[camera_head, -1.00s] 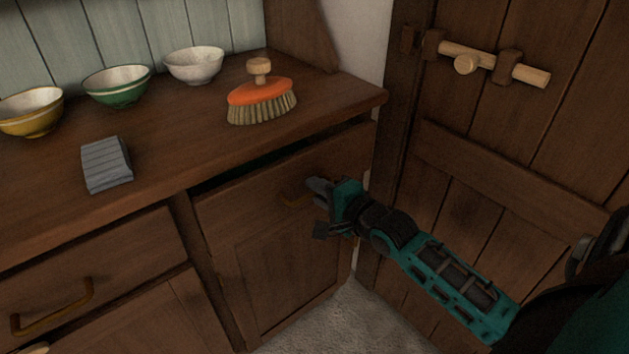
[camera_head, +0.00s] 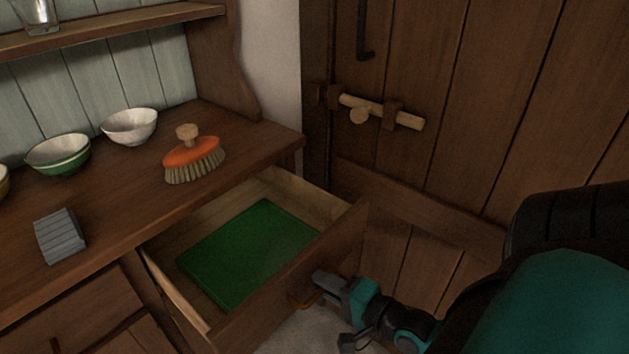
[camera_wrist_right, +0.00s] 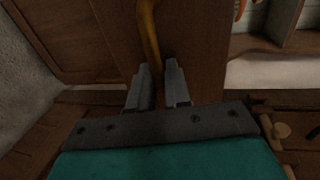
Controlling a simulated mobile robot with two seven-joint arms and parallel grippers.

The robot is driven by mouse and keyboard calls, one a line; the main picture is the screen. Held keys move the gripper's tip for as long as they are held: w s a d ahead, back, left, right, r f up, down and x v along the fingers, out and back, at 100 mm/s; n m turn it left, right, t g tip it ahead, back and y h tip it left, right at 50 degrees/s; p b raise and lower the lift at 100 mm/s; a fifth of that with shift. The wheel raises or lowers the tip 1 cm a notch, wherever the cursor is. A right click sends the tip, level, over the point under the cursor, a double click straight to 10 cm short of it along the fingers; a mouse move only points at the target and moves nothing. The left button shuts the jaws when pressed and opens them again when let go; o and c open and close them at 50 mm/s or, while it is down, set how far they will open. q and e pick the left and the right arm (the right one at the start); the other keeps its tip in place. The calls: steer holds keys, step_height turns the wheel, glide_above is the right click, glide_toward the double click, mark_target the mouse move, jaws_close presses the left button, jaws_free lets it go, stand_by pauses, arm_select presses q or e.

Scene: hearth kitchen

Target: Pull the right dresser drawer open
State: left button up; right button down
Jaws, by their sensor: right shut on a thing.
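The right dresser drawer (camera_head: 300,283) is pulled well out in the head view, with its pale wooden inside showing. A flat green item (camera_head: 248,254) lies on its floor. My right gripper (camera_head: 318,288) is at the drawer's front, shut on its brass-coloured handle (camera_head: 303,301). In the right wrist view the handle (camera_wrist_right: 148,35) runs down between the two grey fingers (camera_wrist_right: 158,88) of that gripper. My left gripper is in neither view.
On the dresser top (camera_head: 120,215) stand an orange brush (camera_head: 193,160), a grey ridged block (camera_head: 60,236), a green bowl (camera_head: 58,155) and a white bowl (camera_head: 130,127). A plank door with a wooden bolt (camera_head: 382,111) stands to the right, close to the open drawer.

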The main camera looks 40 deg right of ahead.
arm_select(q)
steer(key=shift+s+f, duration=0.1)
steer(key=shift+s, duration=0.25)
arm_select(e)
steer(key=shift+s, duration=0.55)
steer(key=c, duration=1.3)
jaws_free()
arm_select(q)
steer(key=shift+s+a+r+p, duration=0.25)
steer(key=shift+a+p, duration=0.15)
steer(key=shift+p, duration=0.45)
arm_select(e)
steer(key=v, duration=1.2)
steer(key=shift+s+d+r, duration=0.1)
steer(key=shift+s+d, duration=0.05)
steer(key=shift+s, duration=0.25)
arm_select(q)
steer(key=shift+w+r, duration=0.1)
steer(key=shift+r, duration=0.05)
